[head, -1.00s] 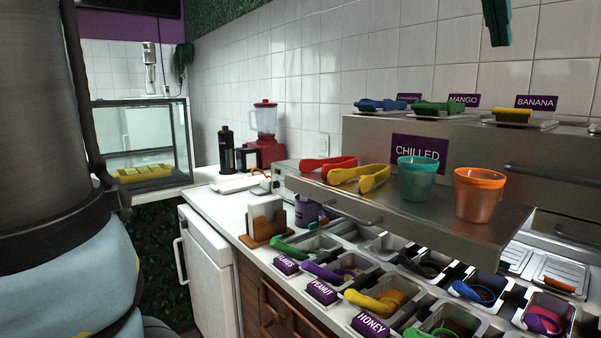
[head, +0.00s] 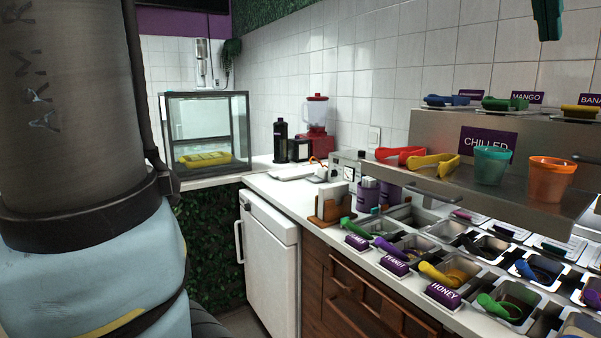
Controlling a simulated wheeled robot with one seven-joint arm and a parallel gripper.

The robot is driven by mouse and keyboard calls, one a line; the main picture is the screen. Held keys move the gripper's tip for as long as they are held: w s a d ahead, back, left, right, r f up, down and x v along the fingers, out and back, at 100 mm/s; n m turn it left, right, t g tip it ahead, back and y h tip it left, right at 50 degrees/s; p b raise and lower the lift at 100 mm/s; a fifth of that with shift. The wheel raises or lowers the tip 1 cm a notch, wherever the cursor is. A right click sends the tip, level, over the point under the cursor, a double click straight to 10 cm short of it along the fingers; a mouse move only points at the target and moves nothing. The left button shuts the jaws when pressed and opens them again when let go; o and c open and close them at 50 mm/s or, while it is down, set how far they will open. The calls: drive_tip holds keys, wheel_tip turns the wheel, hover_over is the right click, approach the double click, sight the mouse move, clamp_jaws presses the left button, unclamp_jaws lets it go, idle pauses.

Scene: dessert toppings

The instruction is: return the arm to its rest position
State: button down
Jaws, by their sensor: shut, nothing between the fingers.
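My gripper is not in view, so its fingers cannot be seen in the head view. A large grey and pale blue form very near the camera fills the left side and hides what is behind it.
Below are topping bins with coloured handles. A red blender (head: 317,120) and a glass case (head: 206,125) stand behind. A white cabinet (head: 271,265) stands below the counter.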

drive_tip(key=w+a+f+n+y, duration=0.3)
drive_tip(key=w+a+f, duration=0.55)
drive_tip(key=f, duration=0.45)
drive_tip(key=w+a+f+n+y, duration=0.2)
drive_tip(key=w+a+f+n, duration=0.1)
drive_tip(key=w+a+f, duration=0.8)
drive_tip(key=s+a+f+n+g, duration=0.1)
drive_tip(key=s+a+f, duration=0.2)
drive_tip(key=a+f, duration=0.3)
drive_tip(key=s+a+f+n+g+y, duration=0.1)
drive_tip(key=s+a+f, duration=0.3)
drive_tip(key=a+f, duration=0.2)
drive_tip(key=s+a+f+n+g+y, duration=0.1)
drive_tip(key=s+a+f+n, duration=0.1)
drive_tip(key=a+f, duration=0.5)
drive_tip(key=shift+s+f, duration=0.2)
drive_tip(key=shift+s, duration=0.6)
drive_tip(key=shift+a, duration=0.1)
